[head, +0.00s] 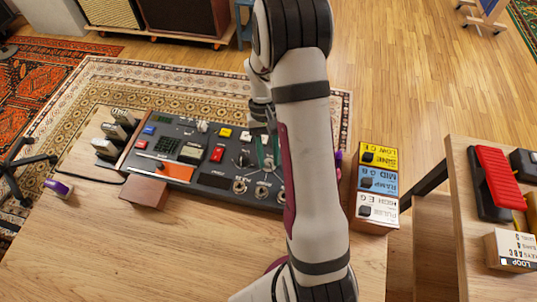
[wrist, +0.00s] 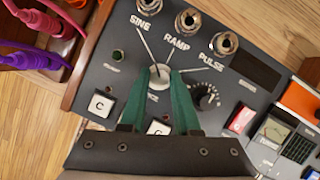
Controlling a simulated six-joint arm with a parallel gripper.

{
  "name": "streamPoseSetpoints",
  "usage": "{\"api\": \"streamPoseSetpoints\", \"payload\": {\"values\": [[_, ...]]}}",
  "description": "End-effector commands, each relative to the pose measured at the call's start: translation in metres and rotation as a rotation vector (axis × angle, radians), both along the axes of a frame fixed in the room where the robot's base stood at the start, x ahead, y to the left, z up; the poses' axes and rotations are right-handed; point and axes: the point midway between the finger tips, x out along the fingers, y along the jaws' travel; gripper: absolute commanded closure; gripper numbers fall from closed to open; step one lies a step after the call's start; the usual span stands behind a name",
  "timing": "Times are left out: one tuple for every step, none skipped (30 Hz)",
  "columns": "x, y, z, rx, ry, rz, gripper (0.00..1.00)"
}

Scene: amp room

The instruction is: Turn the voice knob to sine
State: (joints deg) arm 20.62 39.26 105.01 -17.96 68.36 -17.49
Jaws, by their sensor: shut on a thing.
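The voice knob (wrist: 160,72) is on the dark panel in the wrist view, mostly hidden between my fingertips. My gripper (wrist: 160,76) has green fingers shut on it from both sides. Lines fan out from the knob to the labels SINE (wrist: 141,26), RAMP (wrist: 177,43) and PULSE (wrist: 211,62). I cannot tell which label the knob points to, as the fingers cover it. In the head view my gripper (head: 268,155) is at the right part of the dark console (head: 222,186), partly behind my arm.
A small black knob (wrist: 207,97) is close to the right finger. Metal jacks (wrist: 187,20) line the panel edge beyond the labels. White C keys (wrist: 101,104) and a red button (wrist: 241,121) are nearby. Labelled blocks (head: 377,180) stand right of the console in the head view.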

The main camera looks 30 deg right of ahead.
Motion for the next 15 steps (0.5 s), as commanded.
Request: {"api": "streamPoseSetpoints", "payload": {"values": [[-0.0003, 0.0001, -0.0004, 0.001, 0.001, 0.001, 1.0], [-0.0003, 0.0001, -0.0004, 0.0, 0.001, 0.0, 1.0], [-0.0003, 0.0001, -0.0004, 0.0, 0.001, 0.0, 1.0], [-0.0003, 0.0001, -0.0004, 0.0, 0.001, 0.0, 1.0], [-0.0003, 0.0001, -0.0004, 0.0, 0.001, 0.0, 1.0], [-0.0003, 0.0001, -0.0004, 0.0, 0.001, 0.0, 1.0], [-0.0003, 0.0001, -0.0004, 0.0, 0.001, 0.0, 1.0], [-0.0003, 0.0001, -0.0004, 0.0, 0.001, 0.0, 0.68], [-0.0003, 0.0001, -0.0004, 0.0, 0.001, 0.0, 0.6], [-0.0003, 0.0001, -0.0004, 0.0, 0.001, 0.0, 0.55], [-0.0003, 0.0001, -0.0004, 0.0, 0.001, 0.0, 0.5], [-0.0003, 0.0001, -0.0004, 0.0, 0.001, 0.0, 0.42], [-0.0003, 0.0001, -0.0003, 0.0, 0.001, 0.0, 0.39], [-0.0003, 0.0001, -0.0003, 0.0, 0.001, -0.001, 0.39], [-0.0002, 0.0001, -0.0002, 0.0, 0.001, -0.001, 0.39]]}}
